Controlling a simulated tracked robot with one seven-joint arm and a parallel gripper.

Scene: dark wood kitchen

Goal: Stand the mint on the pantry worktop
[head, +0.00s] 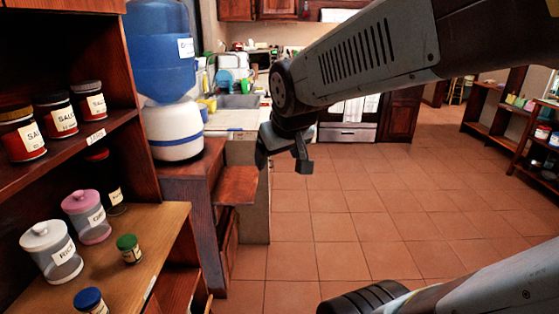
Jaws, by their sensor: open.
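A small jar with a green lid (129,249) stands upright on the light wooden pantry worktop (150,262) at the lower left. Its label is too small to read, so I cannot tell whether it is the mint. A blue-lidded jar (90,300) stands nearer, cut off by the bottom edge. My gripper (283,163) hangs in mid-air near the picture's middle, right of the worktop and apart from it. Its jaws are open, with nothing seen between them.
A white-lidded jar (51,252) and a pink-lidded jar (86,217) stand behind on the worktop. Several salt jars (55,114) fill the shelf above. A water dispenser (172,128) stands beyond the pantry. Open tiled floor (345,225) lies to the right.

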